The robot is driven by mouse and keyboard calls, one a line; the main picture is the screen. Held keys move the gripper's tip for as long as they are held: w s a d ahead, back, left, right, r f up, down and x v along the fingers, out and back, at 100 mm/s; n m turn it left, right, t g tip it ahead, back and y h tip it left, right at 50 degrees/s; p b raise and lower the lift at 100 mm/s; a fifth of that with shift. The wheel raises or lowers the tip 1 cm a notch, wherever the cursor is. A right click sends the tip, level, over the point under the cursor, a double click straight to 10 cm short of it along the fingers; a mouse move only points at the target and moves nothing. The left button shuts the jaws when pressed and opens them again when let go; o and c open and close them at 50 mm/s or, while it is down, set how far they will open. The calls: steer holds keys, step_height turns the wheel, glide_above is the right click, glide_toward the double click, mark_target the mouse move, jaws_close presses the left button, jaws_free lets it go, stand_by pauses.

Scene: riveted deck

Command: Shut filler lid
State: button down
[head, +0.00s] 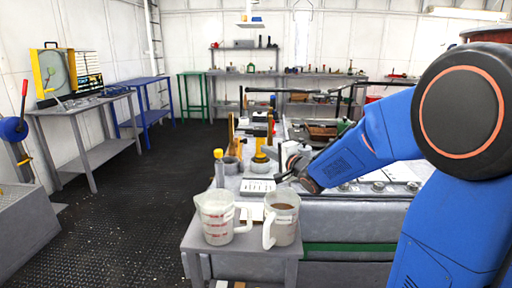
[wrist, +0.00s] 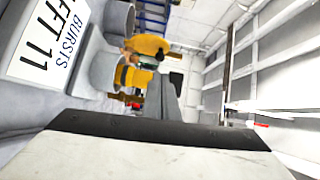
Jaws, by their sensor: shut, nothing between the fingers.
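I cannot pick out the filler lid with certainty. A grey round fitting with a yellow part (head: 261,158) stands on the grey bench, just left of my gripper (head: 283,174). My gripper is shut and empty, low over the bench top behind the two jugs. Its fingertips are small and partly hidden in the head view. In the wrist view a pale slab with a dark edge (wrist: 150,128) fills the bottom; I cannot tell what it is. Beyond it are grey cylinders (wrist: 108,70) and yellow parts (wrist: 146,46), lying sideways in the picture.
A measuring jug (head: 215,222) and a brown-filled jug (head: 284,222) stand on a small grey table in front. A white sign (head: 257,187) lies behind them; it reads "BURSTS LEFT 11" in the wrist view (wrist: 55,38). A yellow-capped bottle (head: 219,170) stands left.

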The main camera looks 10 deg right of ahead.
steer(key=x, duration=0.9)
steer(key=shift+w+a, duration=0.15)
steer(key=shift+w, duration=0.2)
steer(key=shift+a, duration=0.1)
